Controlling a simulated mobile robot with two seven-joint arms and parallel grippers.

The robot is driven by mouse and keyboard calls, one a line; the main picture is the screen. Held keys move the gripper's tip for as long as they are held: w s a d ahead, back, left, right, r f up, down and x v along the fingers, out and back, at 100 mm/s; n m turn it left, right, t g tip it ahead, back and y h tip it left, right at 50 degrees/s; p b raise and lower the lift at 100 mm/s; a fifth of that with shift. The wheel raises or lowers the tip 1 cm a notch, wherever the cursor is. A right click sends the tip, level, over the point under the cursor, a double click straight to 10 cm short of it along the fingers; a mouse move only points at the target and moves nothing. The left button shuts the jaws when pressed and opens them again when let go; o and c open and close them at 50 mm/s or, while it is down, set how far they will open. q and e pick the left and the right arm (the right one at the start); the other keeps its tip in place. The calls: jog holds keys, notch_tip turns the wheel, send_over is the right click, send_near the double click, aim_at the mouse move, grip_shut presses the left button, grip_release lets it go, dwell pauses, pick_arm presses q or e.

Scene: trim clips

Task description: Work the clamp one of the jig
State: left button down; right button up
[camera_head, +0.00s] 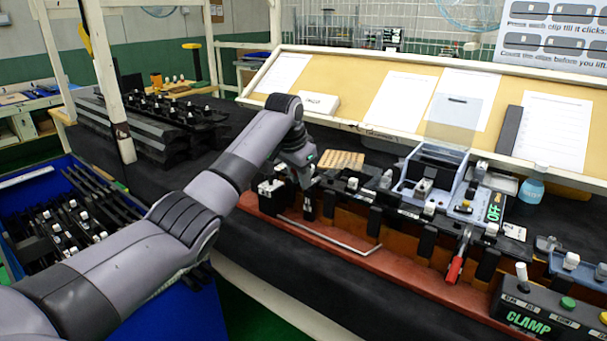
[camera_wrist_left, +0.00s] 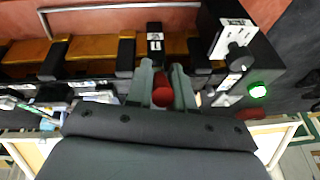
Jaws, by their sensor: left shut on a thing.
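The jig is a long fixture on a red base (camera_head: 330,240), with orange blocks and several black clamp posts along its front. My left gripper (camera_head: 303,182) is at the jig's left end, pointing down. In the left wrist view its two grey fingers (camera_wrist_left: 162,78) are shut on a red round knob (camera_wrist_left: 162,97). The arm and hand hide the knob in the head view. My right gripper is not in view.
A black end box with a lit green lamp (camera_wrist_left: 257,90) is close beside the gripper. A red-handled lever (camera_head: 455,268) and a blue-grey fixture (camera_head: 432,175) are further right. A black CLAMP box (camera_head: 550,318) is front right. A blue bin (camera_head: 40,205) lies left.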

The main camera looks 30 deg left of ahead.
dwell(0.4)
pick_arm(q)
jog(key=c, duration=1.1)
grip_release()
jog(key=shift+b+v, duration=0.45)
jog(key=shift+v, duration=3.1)
